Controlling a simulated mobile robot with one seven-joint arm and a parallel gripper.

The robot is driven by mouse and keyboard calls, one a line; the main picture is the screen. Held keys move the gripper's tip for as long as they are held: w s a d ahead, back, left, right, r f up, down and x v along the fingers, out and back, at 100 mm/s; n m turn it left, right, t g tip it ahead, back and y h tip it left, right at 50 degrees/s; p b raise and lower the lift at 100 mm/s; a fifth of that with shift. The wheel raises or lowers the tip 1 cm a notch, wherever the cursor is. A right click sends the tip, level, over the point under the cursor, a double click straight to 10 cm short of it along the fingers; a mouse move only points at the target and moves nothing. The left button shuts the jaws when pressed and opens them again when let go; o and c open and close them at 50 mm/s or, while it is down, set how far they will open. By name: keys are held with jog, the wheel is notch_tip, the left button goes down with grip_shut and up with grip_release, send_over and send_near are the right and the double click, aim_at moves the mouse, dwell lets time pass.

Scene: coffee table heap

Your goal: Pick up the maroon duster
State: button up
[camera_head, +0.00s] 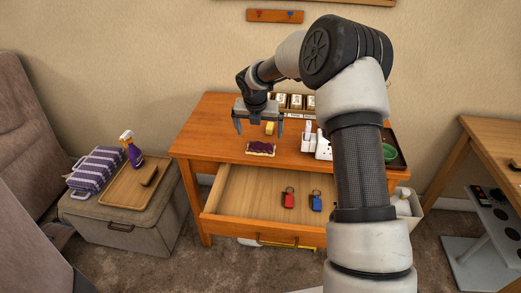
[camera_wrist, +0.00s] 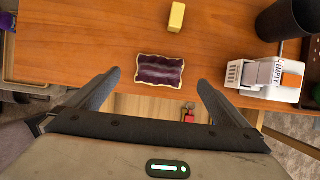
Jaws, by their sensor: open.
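The maroon duster (camera_head: 261,148), with a pale, frilled edge, lies flat on the wooden table top near its front edge, above the open drawer. In the wrist view the duster (camera_wrist: 160,70) lies ahead of the fingers, roughly midway between them and nothing touching it. My gripper (camera_head: 259,130) is open and empty and hangs over the table. Its two fingers (camera_wrist: 158,85) stand wide apart in the wrist view. No part of the duster appears hidden.
A yellow block (camera_wrist: 177,17) lies just behind the duster. A white device (camera_wrist: 270,78) stands to the right. The open drawer (camera_head: 255,200) below holds a red tag (camera_head: 289,200) and a blue tag (camera_head: 315,203). The table's left part is clear.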

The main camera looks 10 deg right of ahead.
aim_at(261, 141)
jog(key=b+x, duration=0.1)
jog(key=x, duration=0.7)
jog(key=shift+f+b, duration=0.15)
jog(key=shift+b, duration=0.25)
jog(key=c, duration=1)
notch_tip(261, 141, up, 10)
jog(key=shift+r+p, duration=0.1)
jog(key=shift+p, duration=1.1)
jog(key=o, duration=0.4)
jog(key=shift+c, duration=1.2)
